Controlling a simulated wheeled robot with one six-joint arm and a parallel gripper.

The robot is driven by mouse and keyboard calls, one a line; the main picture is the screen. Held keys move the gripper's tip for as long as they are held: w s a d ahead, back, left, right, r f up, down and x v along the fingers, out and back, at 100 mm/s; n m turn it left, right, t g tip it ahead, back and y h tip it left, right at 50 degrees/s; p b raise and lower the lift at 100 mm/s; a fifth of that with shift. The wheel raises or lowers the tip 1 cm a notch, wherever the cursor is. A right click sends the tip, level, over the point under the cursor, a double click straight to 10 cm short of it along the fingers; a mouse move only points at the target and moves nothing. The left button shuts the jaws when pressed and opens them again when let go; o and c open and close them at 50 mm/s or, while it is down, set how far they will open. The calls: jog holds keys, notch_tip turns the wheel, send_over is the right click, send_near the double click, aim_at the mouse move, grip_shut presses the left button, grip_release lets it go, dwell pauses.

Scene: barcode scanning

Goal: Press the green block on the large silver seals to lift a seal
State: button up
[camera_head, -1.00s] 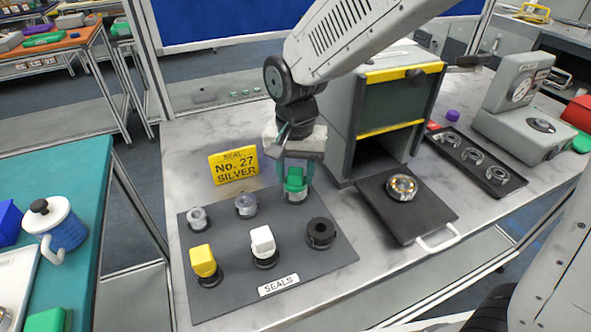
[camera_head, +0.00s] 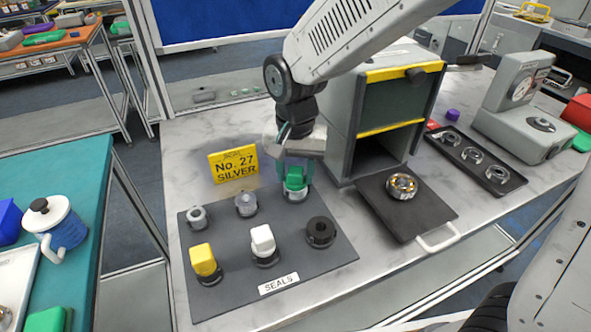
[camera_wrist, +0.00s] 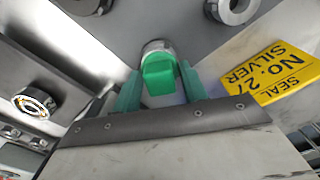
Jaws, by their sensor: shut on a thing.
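My gripper (camera_head: 296,178) is at the back right of the dark seals mat (camera_head: 212,300), its fingers shut on the green block (camera_head: 295,182). The green block is directly above a silver seal at that corner. In the wrist view the green block (camera_wrist: 160,76) sits between the fingers, with the silver seal's rim (camera_wrist: 156,46) against its far end. I cannot tell whether the seal is fixed to the block. Two other silver seals stand in the back row, one at the left (camera_head: 197,217) and one in the middle (camera_head: 246,204).
A yellow block (camera_head: 203,260), a white block (camera_head: 263,240) and a dark ring (camera_head: 320,232) form the front row. A yellow sign (camera_head: 233,165) reads "No. 27 SILVER". Right stand a grey box (camera_head: 390,110) and a black tray (camera_head: 425,225) with a metal ring (camera_head: 402,186).

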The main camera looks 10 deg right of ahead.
jog(key=shift+r, duration=3.45)
